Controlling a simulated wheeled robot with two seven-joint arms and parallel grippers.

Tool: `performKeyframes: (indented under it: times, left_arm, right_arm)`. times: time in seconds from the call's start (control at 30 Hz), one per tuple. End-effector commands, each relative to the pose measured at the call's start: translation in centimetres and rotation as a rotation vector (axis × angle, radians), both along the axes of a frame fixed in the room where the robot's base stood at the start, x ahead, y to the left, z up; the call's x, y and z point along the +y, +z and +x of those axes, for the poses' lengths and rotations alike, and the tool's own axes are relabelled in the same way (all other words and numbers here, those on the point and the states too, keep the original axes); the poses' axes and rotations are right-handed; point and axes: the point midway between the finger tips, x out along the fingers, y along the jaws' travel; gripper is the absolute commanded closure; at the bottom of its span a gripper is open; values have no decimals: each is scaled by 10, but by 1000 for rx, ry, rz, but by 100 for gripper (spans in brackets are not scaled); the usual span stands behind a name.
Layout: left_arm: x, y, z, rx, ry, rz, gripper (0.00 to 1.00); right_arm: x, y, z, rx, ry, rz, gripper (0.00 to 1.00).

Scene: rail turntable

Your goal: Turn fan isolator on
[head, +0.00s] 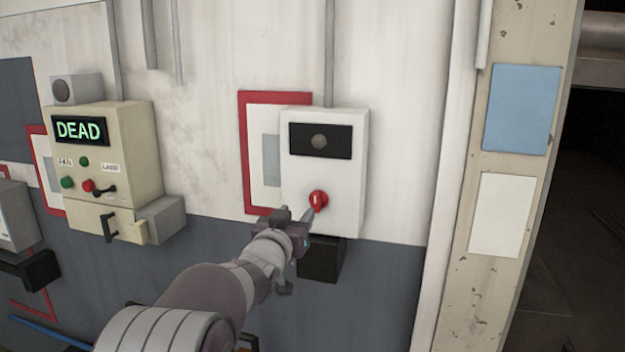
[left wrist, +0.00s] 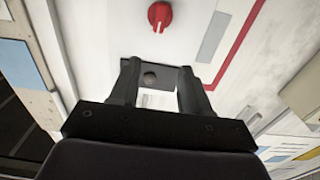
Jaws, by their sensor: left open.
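The isolator is a white wall box (head: 350,170) with a red rotary knob (head: 318,201) low on its front. Above the knob is a black panel (head: 320,140) with a dull round lamp. My left gripper (head: 306,224) is just below and in front of the knob, partly covering the box's lower front. In the left wrist view the open, empty fingers (left wrist: 160,80) point toward the box. The red knob (left wrist: 160,15) shows there at the top edge, apart from the fingers, and the dull lamp (left wrist: 150,77) shows between them. My right gripper is not in view.
A cream control box (head: 140,150) with a green "DEAD" display (head: 80,130) and small buttons is on the wall to the left. A black box (head: 320,260) sits under the isolator. A post with blue (head: 521,108) and white (head: 503,215) panels stands at right, beside a dark opening.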

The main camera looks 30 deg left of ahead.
Motion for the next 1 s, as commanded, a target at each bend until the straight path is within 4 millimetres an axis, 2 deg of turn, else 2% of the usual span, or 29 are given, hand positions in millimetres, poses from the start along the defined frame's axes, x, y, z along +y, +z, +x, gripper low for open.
performKeyframes:
  times: [0.2, 0.4, 0.6, 0.83, 0.87, 0.9, 1.0]
  left_arm:
    - [12, 4, 56, 8, -2, -4, 53]
    - [21, 1, 93, 9, -1, -3, 53]
    - [24, -1, 107, 7, -1, -3, 53]
    - [25, -3, 108, 7, -1, -2, 53]
    - [25, -3, 108, 7, -1, -2, 56]
    - [25, -3, 108, 7, -1, -2, 69]
    - [25, -3, 108, 7, -1, -2, 100]
  right_arm:
    - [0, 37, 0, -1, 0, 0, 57]
    - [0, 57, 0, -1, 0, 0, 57]
    - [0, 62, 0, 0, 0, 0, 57]
    - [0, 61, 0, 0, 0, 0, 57]
    - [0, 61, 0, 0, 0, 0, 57]
    - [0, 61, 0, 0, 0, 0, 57]
    - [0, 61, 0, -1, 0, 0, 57]
